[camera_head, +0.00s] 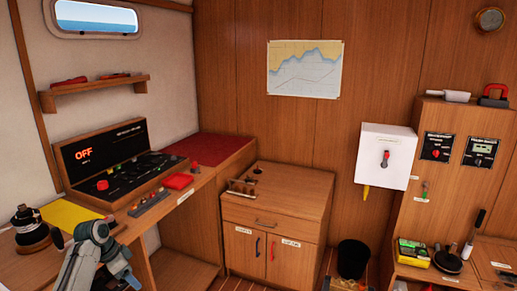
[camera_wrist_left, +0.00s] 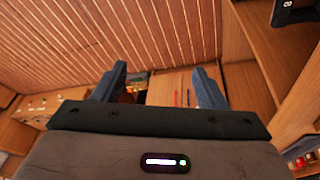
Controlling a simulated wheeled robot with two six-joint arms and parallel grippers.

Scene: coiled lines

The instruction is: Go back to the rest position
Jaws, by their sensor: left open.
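My left arm (camera_head: 95,255) comes in at the bottom left of the head view, folded low in front of the wooden desk. My left gripper (camera_wrist_left: 161,82) is open in the left wrist view, its two blue-grey fingers well apart. Nothing is held between the fingers. Beyond them the wrist view shows the wooden cabinet with a red and a blue handle, some way off. My right gripper is in neither view.
The desk holds a black console (camera_head: 112,155) reading OFF, a yellow sheet (camera_head: 68,213) and a dark spool (camera_head: 30,230). A wooden cabinet (camera_head: 277,210) stands mid-room, with a black bin (camera_head: 353,259) beside it. A white box (camera_head: 385,155) hangs on the wall.

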